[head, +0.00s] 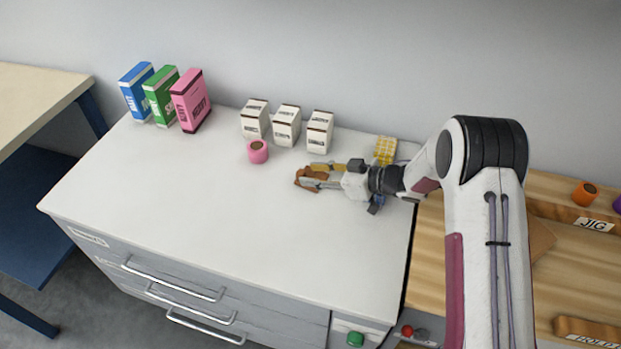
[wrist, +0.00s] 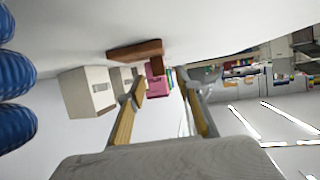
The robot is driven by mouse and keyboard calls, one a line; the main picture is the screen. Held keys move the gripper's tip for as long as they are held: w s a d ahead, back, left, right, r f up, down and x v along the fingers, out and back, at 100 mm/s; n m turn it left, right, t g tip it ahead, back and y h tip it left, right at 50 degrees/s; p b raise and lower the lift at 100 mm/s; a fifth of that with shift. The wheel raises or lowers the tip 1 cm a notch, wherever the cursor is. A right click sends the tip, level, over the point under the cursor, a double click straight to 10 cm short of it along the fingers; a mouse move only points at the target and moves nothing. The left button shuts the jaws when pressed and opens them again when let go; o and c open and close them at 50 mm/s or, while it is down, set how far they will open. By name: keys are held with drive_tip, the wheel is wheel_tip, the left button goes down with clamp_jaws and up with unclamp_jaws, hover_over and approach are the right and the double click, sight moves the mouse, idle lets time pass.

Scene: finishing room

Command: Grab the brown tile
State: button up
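The brown tile (head: 301,178) lies on the white worktop (head: 200,210), right of its middle. It also shows in the wrist view (wrist: 130,51), just beyond my fingertips and shifted toward the left finger. My gripper (head: 313,176) reaches in from the right, low over the worktop, with its fingertips at the tile. In the wrist view, my gripper (wrist: 167,88) has its two fingers spread with a clear gap. Part of the tile is hidden by the fingers in the head view. I cannot tell whether a finger touches it.
A pink roll (head: 258,152) lies left of my gripper. Three white boxes (head: 287,127) stand behind it. A yellow checked block (head: 385,150) is at the back right. Blue (head: 138,91), green (head: 160,96) and pink (head: 190,101) boxes stand at the back left. The front worktop is clear.

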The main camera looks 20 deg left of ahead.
sight(305, 174)
drive_tip(key=shift+x, duration=2.1)
drive_tip(key=shift+f, duration=0.1)
drive_tip(key=shift+d, duration=0.1)
clamp_jaws()
